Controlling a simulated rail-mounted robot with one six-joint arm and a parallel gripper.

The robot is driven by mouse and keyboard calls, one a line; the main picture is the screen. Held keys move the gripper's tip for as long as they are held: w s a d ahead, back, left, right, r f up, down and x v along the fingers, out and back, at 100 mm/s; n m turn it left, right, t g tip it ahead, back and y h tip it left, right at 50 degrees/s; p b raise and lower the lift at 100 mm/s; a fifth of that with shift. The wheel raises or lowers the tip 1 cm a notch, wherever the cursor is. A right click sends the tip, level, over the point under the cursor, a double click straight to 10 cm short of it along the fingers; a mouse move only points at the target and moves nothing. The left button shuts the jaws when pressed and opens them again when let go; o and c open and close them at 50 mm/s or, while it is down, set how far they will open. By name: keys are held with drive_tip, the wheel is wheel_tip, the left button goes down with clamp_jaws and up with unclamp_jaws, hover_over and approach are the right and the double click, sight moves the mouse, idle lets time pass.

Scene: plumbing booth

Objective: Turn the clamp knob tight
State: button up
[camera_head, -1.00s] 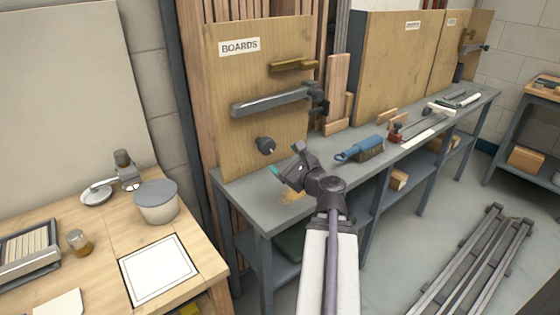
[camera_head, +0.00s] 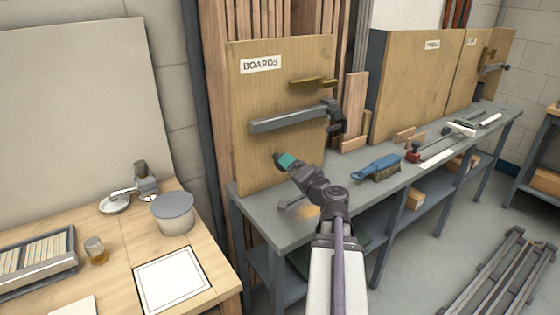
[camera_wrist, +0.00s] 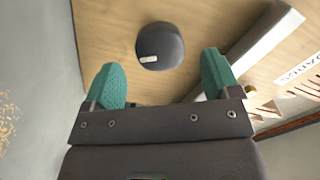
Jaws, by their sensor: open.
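The knob (camera_wrist: 160,46) is dark grey and rounded with a small pale mark. It is on the upright wooden board labelled BOARDS (camera_head: 250,105). In the wrist view it lies ahead of my gripper (camera_wrist: 160,75), roughly centred in the gap between two green finger pads. My gripper is open and nothing is between the pads. I see no contact with the knob. In the head view my gripper (camera_head: 285,161) is close to the lower part of the board and mostly hides the knob. A grey clamp bar (camera_head: 290,119) with a black head (camera_head: 335,117) sits above it.
A brass-coloured bar (camera_head: 314,83) is higher on the board. The grey bench (camera_head: 262,221) runs below, with a blue-handled brush (camera_head: 378,166) to the right. A wooden table (camera_head: 220,262) with a grey-lidded pot (camera_head: 173,213) stands left.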

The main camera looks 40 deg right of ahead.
drive_tip(key=w, duration=0.4)
drive_tip(key=w+d, duration=0.1)
drive_tip(key=w, duration=0.1)
drive_tip(key=shift+w, duration=0.3)
drive_tip(key=c, duration=0.9)
drive_tip(key=shift+a+m, duration=0.1)
drive_tip(key=shift+m, duration=0.3)
drive_tip(key=o, duration=0.9)
drive_tip(key=shift+s, duration=0.1)
